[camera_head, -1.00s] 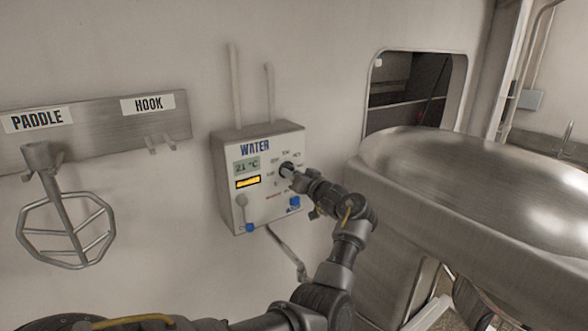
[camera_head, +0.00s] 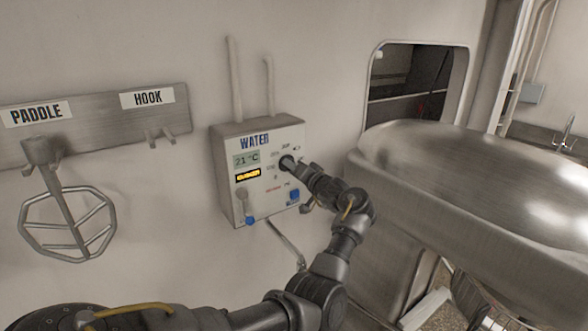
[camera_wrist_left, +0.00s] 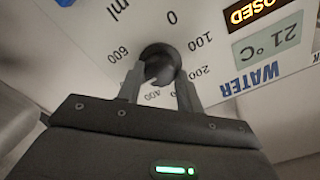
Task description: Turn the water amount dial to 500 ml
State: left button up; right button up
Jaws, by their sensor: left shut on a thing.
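The water panel (camera_head: 262,205) is a pale box on the wall. Its dark round water amount dial (camera_head: 287,162) is on the upper right of its front; the dial also shows in the left wrist view (camera_wrist_left: 160,60). My left gripper (camera_wrist_left: 160,85) is shut on the dial, one finger on each side. In the wrist view the marks 0, 100, 200, 400 and 600 are readable around the dial. The 300 and 500 marks are hidden by the fingers. I cannot tell which mark the dial points to. My right gripper is not in view.
The panel has a 21 °C display (camera_head: 246,159), an amber text display (camera_head: 248,176) and blue-tipped controls below. A paddle (camera_head: 68,225) hangs at the left.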

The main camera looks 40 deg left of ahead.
pick_arm(q)
jog(key=o, duration=1)
jog(key=b+v, duration=0.5)
jog(key=v, duration=0.5)
jog(key=shift+d, duration=0.35)
jog(key=shift+s, duration=0.15)
